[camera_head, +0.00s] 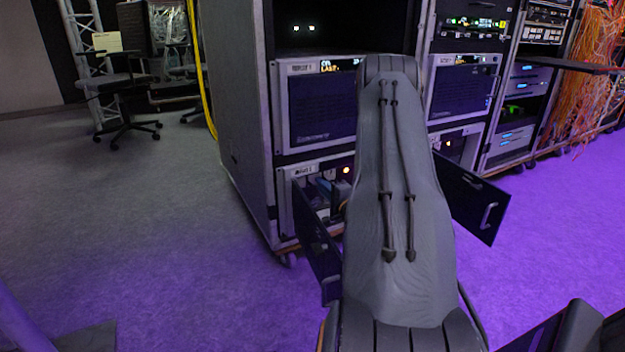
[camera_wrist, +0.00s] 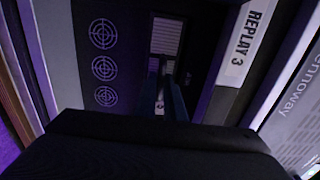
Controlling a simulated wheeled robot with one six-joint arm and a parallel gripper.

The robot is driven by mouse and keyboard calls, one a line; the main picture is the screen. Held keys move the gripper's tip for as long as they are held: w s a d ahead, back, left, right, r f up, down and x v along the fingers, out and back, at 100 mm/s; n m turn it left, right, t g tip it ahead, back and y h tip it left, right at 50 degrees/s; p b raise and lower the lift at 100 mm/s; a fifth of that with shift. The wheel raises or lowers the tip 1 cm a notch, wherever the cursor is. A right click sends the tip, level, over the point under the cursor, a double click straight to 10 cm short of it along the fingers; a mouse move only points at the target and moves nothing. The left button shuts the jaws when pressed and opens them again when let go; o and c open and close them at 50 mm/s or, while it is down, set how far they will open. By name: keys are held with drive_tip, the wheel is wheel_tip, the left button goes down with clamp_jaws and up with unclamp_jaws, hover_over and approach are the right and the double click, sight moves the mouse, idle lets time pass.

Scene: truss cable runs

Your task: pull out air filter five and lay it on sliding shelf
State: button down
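No label reading filter five is legible, so I cannot pick out the air filter. In the wrist view, a dark recess beside a label reading "REPLAY 3" (camera_wrist: 247,45) holds a pale ribbed panel (camera_wrist: 167,36). My gripper (camera_wrist: 166,92) shows as two narrow dark fingers pointing into that recess, with a lighter strip between them. Whether they touch or hold anything is too dark to tell. In the head view my grey arm hides the gripper. A dark flat shelf (camera_head: 566,63) juts out from the right-hand rack; it may be the sliding shelf.
Low rack units have a left door (camera_head: 317,240) and a right door (camera_head: 470,200) swung open, either side of my arm. Three round target marks (camera_wrist: 104,68) lie left of the recess. Orange cables (camera_head: 590,70) hang far right.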

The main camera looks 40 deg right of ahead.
drive_tip(key=shift+s, duration=0.2)
drive_tip(key=shift+s+a+r+p, duration=0.1)
drive_tip(key=shift+s+p, duration=0.2)
drive_tip(key=shift+p, duration=0.2)
drive_tip(key=shift+s+a+p, duration=0.15)
drive_tip(key=shift+s+p, duration=0.3)
drive_tip(key=shift+s, duration=0.1)
drive_tip(key=p+v, duration=0.3)
drive_tip(key=v, duration=0.2)
drive_tip(key=shift+s+a+r+p, duration=0.1)
drive_tip(key=shift+s+r+p, duration=0.05)
drive_tip(key=shift+s+p, duration=0.25)
idle(0.7)
